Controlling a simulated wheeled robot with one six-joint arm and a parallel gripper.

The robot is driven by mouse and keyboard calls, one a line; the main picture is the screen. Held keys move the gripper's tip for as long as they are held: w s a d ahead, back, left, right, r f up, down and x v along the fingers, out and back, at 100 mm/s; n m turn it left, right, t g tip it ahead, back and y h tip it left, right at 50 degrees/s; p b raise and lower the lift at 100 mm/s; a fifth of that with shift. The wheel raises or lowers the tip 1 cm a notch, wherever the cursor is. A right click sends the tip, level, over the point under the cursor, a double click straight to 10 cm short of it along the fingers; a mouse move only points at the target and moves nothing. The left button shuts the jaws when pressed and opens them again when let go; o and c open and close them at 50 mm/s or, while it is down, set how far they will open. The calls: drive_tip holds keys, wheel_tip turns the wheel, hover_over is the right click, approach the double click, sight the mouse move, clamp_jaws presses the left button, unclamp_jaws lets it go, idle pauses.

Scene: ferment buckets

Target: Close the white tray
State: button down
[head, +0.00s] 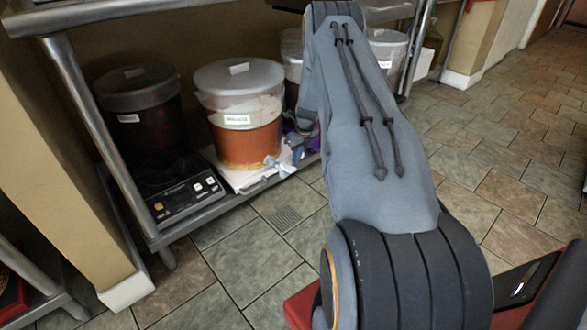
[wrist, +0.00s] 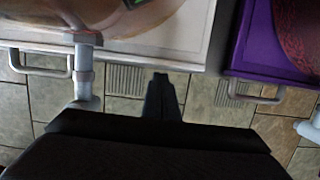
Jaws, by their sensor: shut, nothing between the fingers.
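The white tray (head: 243,180) sits on the low shelf in the head view, under a bucket of orange contents (head: 245,135). In the wrist view the white tray (wrist: 190,48) crosses the top left, with a grey bar handle (wrist: 42,72) on its front. My gripper (wrist: 162,78) is shut and empty, its fingers pointing at the tray's front edge, to the right of the handle. I cannot tell whether the tips touch the tray.
A purple tray (wrist: 240,55) with its own handle (wrist: 258,96) lies right of the white tray. A dark bucket (head: 138,105) and a black hot plate (head: 180,190) stand to the left. A metal shelf leg (head: 95,115) rises at the left. The tiled floor (head: 500,180) is open at right.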

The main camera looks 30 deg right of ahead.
drive_tip(key=shift+w+a+r, duration=0.1)
drive_tip(key=shift+w+a, duration=0.05)
drive_tip(key=shift+w, duration=0.6)
